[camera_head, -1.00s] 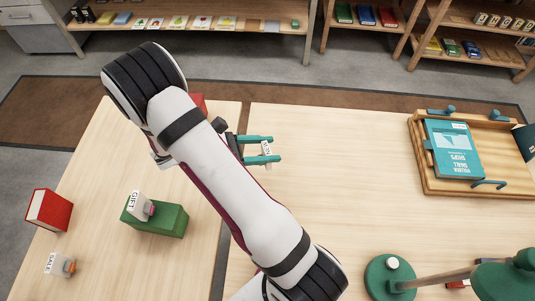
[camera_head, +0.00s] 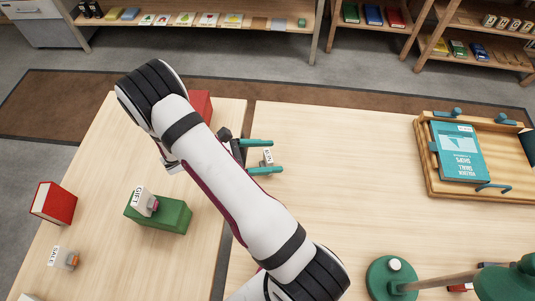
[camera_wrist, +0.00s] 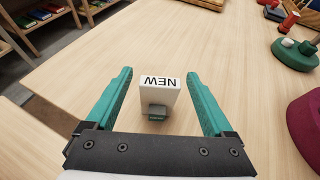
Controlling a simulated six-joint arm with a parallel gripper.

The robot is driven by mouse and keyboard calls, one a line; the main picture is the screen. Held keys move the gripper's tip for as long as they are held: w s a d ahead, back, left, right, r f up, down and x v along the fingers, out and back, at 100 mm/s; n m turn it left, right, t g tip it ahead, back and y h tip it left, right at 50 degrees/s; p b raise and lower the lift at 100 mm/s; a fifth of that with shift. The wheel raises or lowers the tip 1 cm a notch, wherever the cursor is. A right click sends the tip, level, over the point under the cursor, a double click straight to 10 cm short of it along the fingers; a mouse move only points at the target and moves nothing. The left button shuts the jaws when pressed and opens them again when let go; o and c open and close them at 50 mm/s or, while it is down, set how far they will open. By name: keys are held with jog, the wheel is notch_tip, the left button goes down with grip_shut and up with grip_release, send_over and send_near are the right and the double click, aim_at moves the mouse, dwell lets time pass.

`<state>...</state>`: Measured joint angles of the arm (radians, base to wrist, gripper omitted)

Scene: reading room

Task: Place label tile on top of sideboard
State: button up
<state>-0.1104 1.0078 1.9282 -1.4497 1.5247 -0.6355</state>
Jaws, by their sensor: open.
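A white label tile marked NEW (camera_head: 268,157) with a grey foot is on the light wood table, in the head view right of my arm's end. My gripper (camera_head: 264,156) is open, its teal fingers on either side of this tile. The wrist view shows the tile (camera_wrist: 160,92) between the fingers with a gap on both sides. Other label tiles are a GIFT tile (camera_head: 139,199) at a green block (camera_head: 172,218) and a SALE tile (camera_head: 55,256) at the left. I cannot tell which piece of furniture is the sideboard.
A red book (camera_head: 53,203) stands at the left; a red block (camera_head: 201,106) is partly behind my arm. A wooden tray (camera_head: 512,188) with a teal book (camera_head: 458,152) and a green lamp (camera_head: 385,278) are at the right. Shelves (camera_head: 270,40) line the back. The table's middle is clear.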

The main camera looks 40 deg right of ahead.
jog(key=shift+r, duration=0.15)
jog(key=v, duration=1.1)
jog(key=s+a+r+m+y, duration=0.3)
jog(key=s+r+m+y, duration=0.6)
jog(key=s+r+m, duration=0.2)
jog(key=s+a+r+m+t+y, duration=0.2)
jog(key=s+a+m+t+y, duration=0.2)
jog(key=s+a+m+y, duration=0.1)
jog(key=s+a+m, duration=0.1)
jog(key=s+m, duration=0.1)
jog(key=m, duration=0.1)
jog(key=shift+s+a+t, duration=0.2)
jog(key=shift+t, duration=0.2)
